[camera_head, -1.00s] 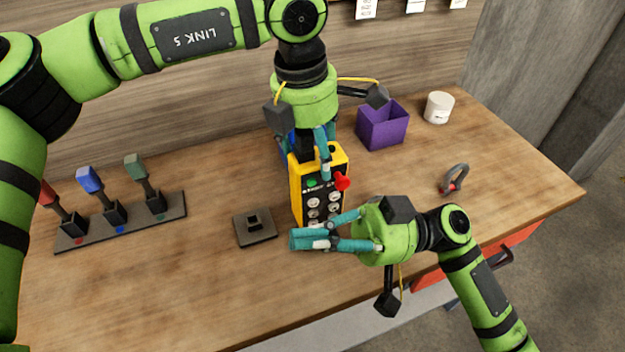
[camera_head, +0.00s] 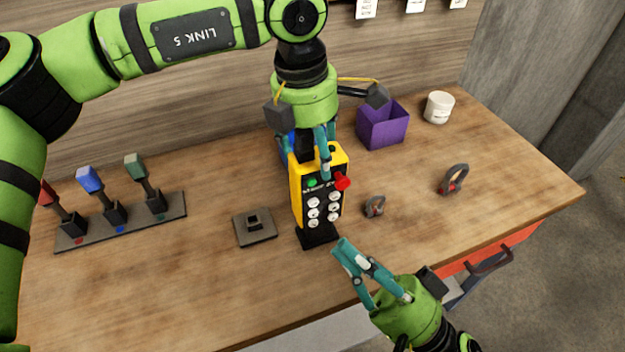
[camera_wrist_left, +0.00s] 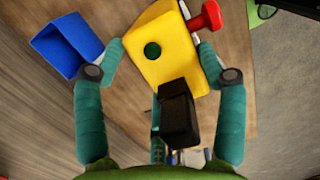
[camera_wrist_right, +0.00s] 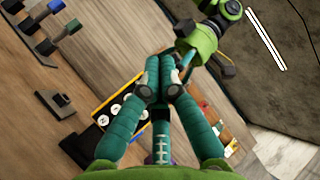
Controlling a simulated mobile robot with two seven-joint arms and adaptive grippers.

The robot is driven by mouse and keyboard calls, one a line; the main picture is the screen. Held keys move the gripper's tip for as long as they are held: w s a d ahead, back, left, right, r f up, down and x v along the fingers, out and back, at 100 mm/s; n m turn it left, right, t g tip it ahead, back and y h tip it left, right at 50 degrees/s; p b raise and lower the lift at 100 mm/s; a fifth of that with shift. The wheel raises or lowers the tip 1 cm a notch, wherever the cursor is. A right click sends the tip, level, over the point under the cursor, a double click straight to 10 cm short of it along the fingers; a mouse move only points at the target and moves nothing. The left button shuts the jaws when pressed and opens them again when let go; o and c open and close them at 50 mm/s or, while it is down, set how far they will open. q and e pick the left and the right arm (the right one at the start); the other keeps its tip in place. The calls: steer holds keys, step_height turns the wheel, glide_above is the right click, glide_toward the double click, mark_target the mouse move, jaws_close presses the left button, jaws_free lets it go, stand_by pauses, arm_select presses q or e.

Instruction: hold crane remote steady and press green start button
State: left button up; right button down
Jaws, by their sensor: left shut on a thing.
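The yellow crane remote (camera_head: 297,195) with a black button panel stands upright on a black base (camera_head: 318,237). Its green button (camera_head: 311,183) is on the upper panel, with a red knob (camera_head: 343,181) at its right edge. My left gripper (camera_head: 309,163) comes down from above and is shut on the remote's upper part, a finger on each side; the left wrist view shows this (camera_wrist_left: 160,62). My right gripper (camera_head: 345,246) is shut and empty, in front and below right of the remote, apart from it. The right wrist view shows its fingers together (camera_wrist_right: 160,82) and the button panel partly behind them (camera_wrist_right: 120,108).
A rack with several colored handles (camera_head: 130,222) is at left, a small grey plate (camera_head: 254,228) left of the remote. Grey shackles (camera_head: 375,206) (camera_head: 454,180) lie right. A purple bin (camera_head: 383,128) and white cup (camera_head: 438,107) stand behind. The table's front edge is near my right gripper.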

arm_select(q)
steer(key=shift+s+f, duration=0.1)
steer(key=shift+f, duration=0.1)
arm_select(e)
glide_toward(299, 176)
steer(key=shift+s+r+x, duration=0.1)
steer(key=shift+s+x, duration=0.05)
steer(key=shift+x, duration=0.6)
steer(key=shift+s+r+x, duration=0.1)
steer(key=shift+s+x, duration=0.05)
steer(key=shift+x, duration=0.55)
steer(key=shift+s+r+x, duration=0.1)
steer(key=shift+s+x, duration=0.05)
steer(key=shift+x, duration=0.6)
steer(key=shift+w+a+f, duration=0.1)
steer(key=shift+w+a, duration=0.15)
steer(key=shift+w, duration=0.2)
steer(key=shift+w+a, duration=0.15)
steer(key=shift+w, duration=0.2)
stand_by(0.4)
steer(key=shift+s, duration=0.1)
steer(key=shift+s+d, duration=0.3)
steer(key=shift+s, duration=0.4)
steer(key=shift+s+d, duration=0.35)
steer(key=shift+s, duration=0.4)
steer(key=shift+s+d, duration=0.3)
steer(key=shift+s, duration=0.5)
steer(key=shift+s+d, duration=0.35)
steer(key=shift+s, duration=0.4)
